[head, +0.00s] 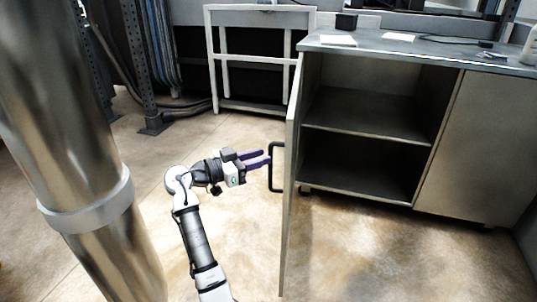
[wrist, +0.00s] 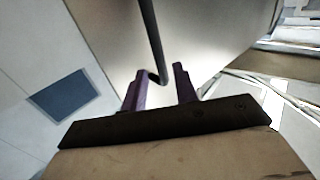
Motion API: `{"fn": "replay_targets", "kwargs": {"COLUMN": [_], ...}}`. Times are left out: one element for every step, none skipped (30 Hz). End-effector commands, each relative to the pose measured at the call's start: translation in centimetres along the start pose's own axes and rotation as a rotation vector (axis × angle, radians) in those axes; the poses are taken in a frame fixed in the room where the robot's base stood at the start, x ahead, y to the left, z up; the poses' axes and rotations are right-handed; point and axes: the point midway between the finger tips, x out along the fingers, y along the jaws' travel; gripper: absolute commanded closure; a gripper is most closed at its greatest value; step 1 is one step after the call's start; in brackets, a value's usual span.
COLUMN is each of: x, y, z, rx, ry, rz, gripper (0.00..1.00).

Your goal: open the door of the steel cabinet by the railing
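The steel cabinet (head: 470,135) stands at the right in the head view, by the white railing (head: 262,10). Its left door (head: 289,190) is swung wide open toward me, seen nearly edge-on, and the shelves inside show. The black bar handle (head: 273,166) is on the door's left-facing side. My gripper (head: 264,159) has its purple fingers spread at the handle. In the wrist view the handle (wrist: 151,45) comes down between the open fingertips (wrist: 160,85), in front of the door face (wrist: 205,35). I cannot tell whether a finger touches the handle.
A large metal column (head: 75,130) stands close at the left. A dark upright post (head: 140,65) and cables are behind it. Papers, a small black box (head: 346,21) and a bottle (head: 531,45) are on the cabinet top.

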Motion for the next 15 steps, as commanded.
{"fn": "replay_targets", "kwargs": {"x": [-1.0, -1.4, -1.9, -2.2, -2.5, -2.9, -3.1, -3.2, -3.4, -3.4, -3.4, -3.4, -3.4, -3.4, -3.4], "y": [0.0, 0.0, 0.0, 0.0, 0.0, 0.0, 0.0, 0.0, 0.0, 0.0, 0.0, 0.0, 0.0, 0.0, 0.0], "z": [0.0, 0.0, 0.0, 0.0, 0.0, 0.0, 0.0, 0.0, 0.0, 0.0, 0.0, 0.0, 0.0, 0.0, 0.0], "rx": [0.000, 0.000, 0.000, 0.000, 0.000, 0.000, 0.000, 0.000, 0.000, 0.000, 0.000, 0.000, 0.000, 0.000, 0.000], "ry": [0.000, 0.000, 0.001, 0.000, 0.000, 0.000, 0.000, 0.000, 0.000, 0.000, 0.000, 0.000, 0.000, 0.000, 0.000], "rz": [-0.003, -0.003, -0.002, -0.001, 0.000, 0.000, -0.001, -0.001, -0.001, 0.000, 0.000, 0.000, 0.000, 0.000, 0.000], "gripper": [0.71, 0.71, 0.71, 0.71, 0.71, 0.71, 0.71, 0.71, 0.71, 0.71, 0.71, 0.71, 0.71, 0.71, 0.71]}}
